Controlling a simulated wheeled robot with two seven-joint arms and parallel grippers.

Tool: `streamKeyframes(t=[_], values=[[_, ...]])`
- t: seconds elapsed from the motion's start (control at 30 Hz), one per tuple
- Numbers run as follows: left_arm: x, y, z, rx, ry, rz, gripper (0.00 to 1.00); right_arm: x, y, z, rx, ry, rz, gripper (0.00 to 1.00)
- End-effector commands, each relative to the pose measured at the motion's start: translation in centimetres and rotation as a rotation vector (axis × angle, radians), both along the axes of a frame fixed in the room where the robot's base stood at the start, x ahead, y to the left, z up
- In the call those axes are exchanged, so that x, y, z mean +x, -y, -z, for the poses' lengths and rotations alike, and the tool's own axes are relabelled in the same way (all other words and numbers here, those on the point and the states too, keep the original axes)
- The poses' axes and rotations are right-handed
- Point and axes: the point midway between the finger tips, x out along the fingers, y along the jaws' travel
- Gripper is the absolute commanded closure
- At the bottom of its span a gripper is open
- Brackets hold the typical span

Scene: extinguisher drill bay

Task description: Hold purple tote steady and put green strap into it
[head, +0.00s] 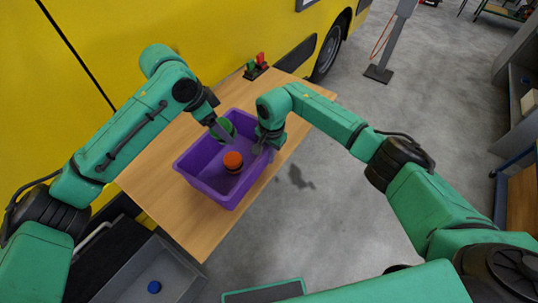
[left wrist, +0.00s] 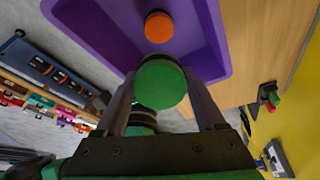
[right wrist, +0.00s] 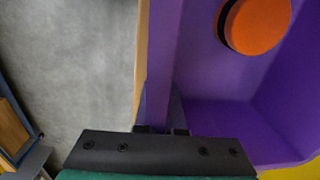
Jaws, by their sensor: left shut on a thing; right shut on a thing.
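The purple tote (head: 205,190) stands on the wooden table, with an orange strap roll (head: 233,160) lying inside on its floor. My left gripper (head: 226,136) is shut on the round green strap (head: 222,127), which is over the far part of the tote. The green strap (left wrist: 160,84) also shows between the fingers in the left wrist view. I cannot tell its exact height over the tote floor. My right gripper (head: 262,146) is shut on the tote's right wall; in the right wrist view the fingers (right wrist: 163,115) meet the purple rim.
The wooden table (head: 150,185) stands beside a yellow vehicle (head: 120,40). A small stand with red and green pieces (head: 256,68) is at the table's far end. A grey bin (head: 130,285) with a blue roll (head: 154,286) sits at the lower left. Open floor lies to the right.

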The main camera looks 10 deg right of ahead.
Motion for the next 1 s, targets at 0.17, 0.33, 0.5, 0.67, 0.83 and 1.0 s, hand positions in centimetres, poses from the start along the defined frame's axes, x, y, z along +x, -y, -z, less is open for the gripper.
streamKeyframes(t=[0.17, 0.33, 0.5, 0.67, 0.83, 1.0], values=[[0.0, 0.0, 1.2, -0.001, -0.001, 0.0, 0.99, 0.0, 0.0, -0.1, 0.002, 0.001, 0.0, 1.0], [0.0, 0.0, 2.5, 0.0, -0.001, 0.0, 0.99, 0.0, 0.0, -0.1, 0.002, 0.001, 0.0, 1.0], [0.0, 0.0, 3.7, 0.001, -0.001, 0.0, 0.99, 0.0, 0.0, -0.1, 0.002, 0.001, 0.0, 1.0], [0.0, 0.0, 4.8, -0.001, -0.001, -0.001, 0.99, 0.0, 0.0, -0.1, 0.002, 0.001, 0.0, 1.0], [0.0, 0.0, 6.0, -0.001, 0.0, 0.0, 0.99, 0.0, 0.0, -0.1, 0.002, 0.001, 0.0, 1.0], [0.0, 0.0, 7.2, -0.001, -0.002, 0.0, 0.99, 0.0, 0.0, -0.1, 0.002, 0.001, 0.0, 1.0]])
